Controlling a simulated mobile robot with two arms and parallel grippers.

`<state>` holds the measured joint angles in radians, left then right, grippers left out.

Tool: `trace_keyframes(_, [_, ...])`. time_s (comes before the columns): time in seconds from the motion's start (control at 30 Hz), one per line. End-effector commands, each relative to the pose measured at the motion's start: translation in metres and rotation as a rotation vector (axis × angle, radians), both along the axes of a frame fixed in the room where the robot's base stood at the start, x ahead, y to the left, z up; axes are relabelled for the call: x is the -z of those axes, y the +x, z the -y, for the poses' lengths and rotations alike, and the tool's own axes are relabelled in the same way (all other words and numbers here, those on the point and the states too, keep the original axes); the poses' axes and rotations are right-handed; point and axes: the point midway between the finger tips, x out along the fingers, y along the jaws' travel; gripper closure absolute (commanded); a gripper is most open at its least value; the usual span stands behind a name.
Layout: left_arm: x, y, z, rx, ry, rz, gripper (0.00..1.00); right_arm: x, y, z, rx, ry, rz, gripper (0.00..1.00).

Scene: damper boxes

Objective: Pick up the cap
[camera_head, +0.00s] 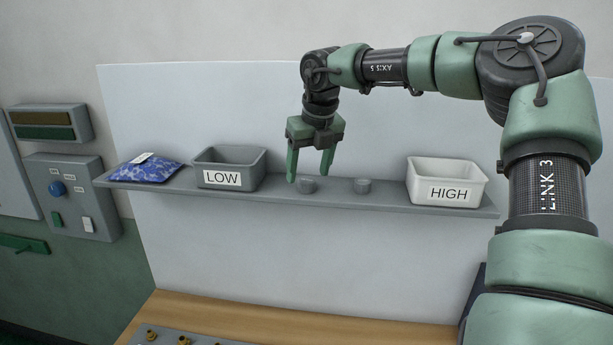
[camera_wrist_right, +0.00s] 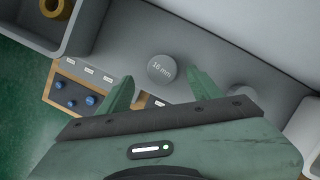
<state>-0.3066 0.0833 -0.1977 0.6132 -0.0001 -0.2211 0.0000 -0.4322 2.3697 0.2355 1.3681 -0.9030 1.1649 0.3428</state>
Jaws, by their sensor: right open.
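Two small grey round caps sit apart on the grey shelf (camera_head: 400,205). The left cap (camera_head: 307,185) is just below my right gripper (camera_head: 308,174), whose green fingers point down and are open and empty. In the right wrist view this cap (camera_wrist_right: 161,70) is marked "16 mm" and appears between and just beyond the two fingertips (camera_wrist_right: 159,78). The right cap (camera_head: 362,186) is to the right of the gripper; in the wrist view it shows beside the right finger (camera_wrist_right: 242,92), partly hidden by the gripper body. My left gripper is not in view.
A grey bin labelled LOW (camera_head: 222,178) stands left of the caps, with a brass-coloured ring (camera_wrist_right: 57,6) inside. A white bin labelled HIGH (camera_head: 452,194) stands at the right end. A blue patterned packet (camera_head: 150,170) lies at the left end. A wooden table (camera_head: 260,318) is below.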

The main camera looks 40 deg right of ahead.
Motion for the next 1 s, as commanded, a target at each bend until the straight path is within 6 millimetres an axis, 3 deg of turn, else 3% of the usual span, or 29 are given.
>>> trace_keyframes(0.03, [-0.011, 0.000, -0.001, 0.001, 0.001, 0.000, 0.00, 0.001, 0.002, 0.002, 0.001, 0.001, -0.004, 0.36])
trace_keyframes(0.1, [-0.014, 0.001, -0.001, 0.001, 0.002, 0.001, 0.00, 0.012, 0.005, 0.003, 0.001, 0.001, -0.003, 0.36])
trace_keyframes(0.43, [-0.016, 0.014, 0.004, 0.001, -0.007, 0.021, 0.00, 0.024, 0.008, 0.004, 0.001, -0.001, 0.003, 0.36])
trace_keyframes(0.47, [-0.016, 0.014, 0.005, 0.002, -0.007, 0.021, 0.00, 0.024, 0.008, 0.004, 0.001, -0.001, 0.003, 0.38])
trace_keyframes(0.6, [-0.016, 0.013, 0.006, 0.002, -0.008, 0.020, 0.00, 0.023, 0.008, 0.004, 0.001, 0.000, 0.003, 0.77])
trace_keyframes(0.7, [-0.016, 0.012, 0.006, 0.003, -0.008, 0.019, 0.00, 0.023, 0.008, 0.004, 0.001, 0.001, 0.002, 1.00])
trace_keyframes(1.0, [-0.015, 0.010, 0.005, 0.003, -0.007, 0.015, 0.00, 0.022, 0.008, 0.004, 0.002, 0.000, 0.003, 1.00])
